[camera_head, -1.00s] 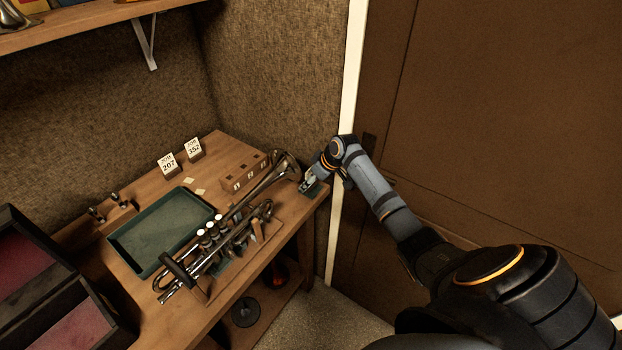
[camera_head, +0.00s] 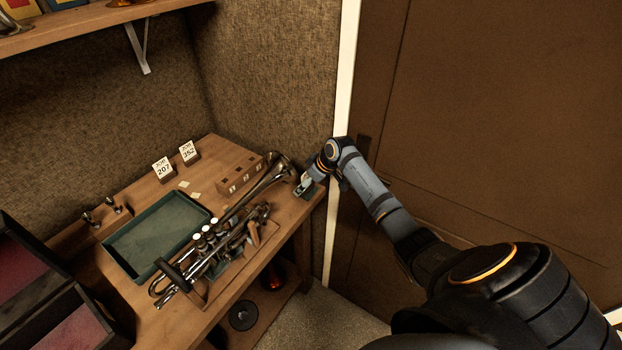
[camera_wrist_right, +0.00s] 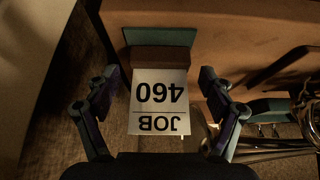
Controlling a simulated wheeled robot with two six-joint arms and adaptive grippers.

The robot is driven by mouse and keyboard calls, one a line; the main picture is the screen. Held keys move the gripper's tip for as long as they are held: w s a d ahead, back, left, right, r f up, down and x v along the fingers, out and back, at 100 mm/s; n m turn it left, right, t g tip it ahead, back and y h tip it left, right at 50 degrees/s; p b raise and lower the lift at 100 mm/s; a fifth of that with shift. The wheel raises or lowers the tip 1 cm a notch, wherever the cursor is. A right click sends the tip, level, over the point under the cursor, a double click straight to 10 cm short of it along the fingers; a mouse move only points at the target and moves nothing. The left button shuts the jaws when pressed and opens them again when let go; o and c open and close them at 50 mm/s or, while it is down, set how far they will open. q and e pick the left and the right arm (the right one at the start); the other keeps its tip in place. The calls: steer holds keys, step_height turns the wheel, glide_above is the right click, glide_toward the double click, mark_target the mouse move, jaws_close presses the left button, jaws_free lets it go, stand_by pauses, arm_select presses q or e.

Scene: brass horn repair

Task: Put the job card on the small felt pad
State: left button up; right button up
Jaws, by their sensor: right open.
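The job card (camera_wrist_right: 158,100), white and marked "JOB 460", shows upside down in the right wrist view, set in a brown wooden block (camera_wrist_right: 160,57). A small green felt pad (camera_wrist_right: 160,37) shows just beyond the block, at the bench end; the block appears to stand on it. My right gripper (camera_wrist_right: 160,82) is open, with one finger on each side of the card and gaps between. In the head view the right gripper (camera_head: 307,185) is at the right end of the bench, hiding much of the card and pad. My left gripper is not in view.
A brass horn (camera_head: 235,225) lies close left of the gripper, with a wooden block (camera_head: 240,172) behind it. Cards 207 (camera_head: 162,168) and 352 (camera_head: 188,152) stand at the back. A green tray (camera_head: 118,242) is left. A door (camera_head: 480,130) is right.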

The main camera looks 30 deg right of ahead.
steer(key=b+v, duration=0.1)
steer(key=v, duration=1)
steer(key=shift+s+r, duration=0.2)
steer(key=shift+r, duration=0.15)
steer(key=shift+d, duration=0.1)
